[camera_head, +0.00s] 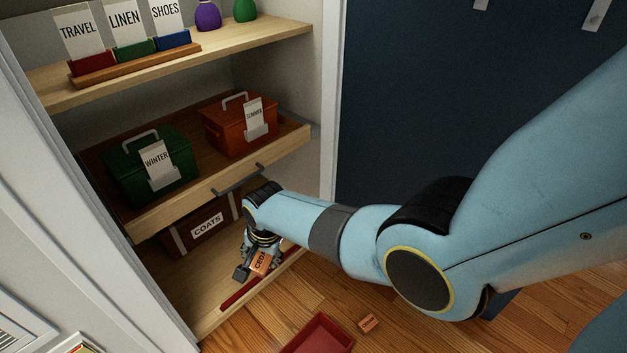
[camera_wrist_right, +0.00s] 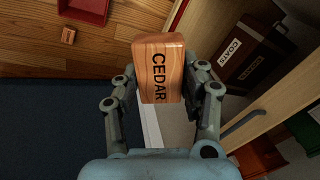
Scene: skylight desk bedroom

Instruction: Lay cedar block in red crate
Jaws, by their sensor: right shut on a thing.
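My right gripper (camera_head: 256,245) is shut on the cedar block (camera_head: 261,263), an orange-brown wooden block marked CEDAR. It holds the block low in the closet, in front of the COATS case. In the right wrist view the block (camera_wrist_right: 159,72) sits between the two fingers of the gripper (camera_wrist_right: 160,92). The red crate (camera_head: 318,338) is open and lies on the wood floor at the bottom edge of the head view, right of and below the block. The crate also shows at the top left of the wrist view (camera_wrist_right: 86,10). My left gripper is out of view.
A second small orange block (camera_head: 368,323) lies on the floor right of the crate. The middle shelf (camera_head: 168,212) carries a green WINTER box (camera_head: 130,178) and an orange SUMMER box (camera_head: 222,138). The brown COATS case (camera_head: 190,236) stands below. A red strip (camera_head: 243,292) lies along the closet's front edge.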

